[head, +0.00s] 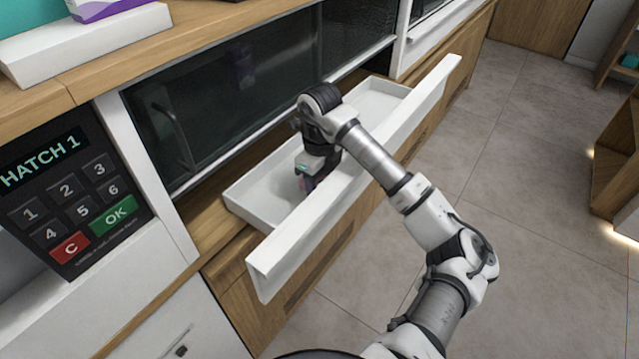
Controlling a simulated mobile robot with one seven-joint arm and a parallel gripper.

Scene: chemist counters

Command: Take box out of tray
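The white tray (375,101) is pulled out like a drawer below a dark glass hatch. My gripper (306,185) reaches down into the tray, left of its middle. My wrist and forearm hide part of the tray floor. I cannot tell whether the fingers are open or shut on something.
A purple and white box (100,8) stands on a white stand (85,50) on the wooden counter. A HATCH 1 keypad (75,200) is at the left. The tray's tall front panel (300,245) lies under my arm. The tiled floor (520,200) is clear at the right.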

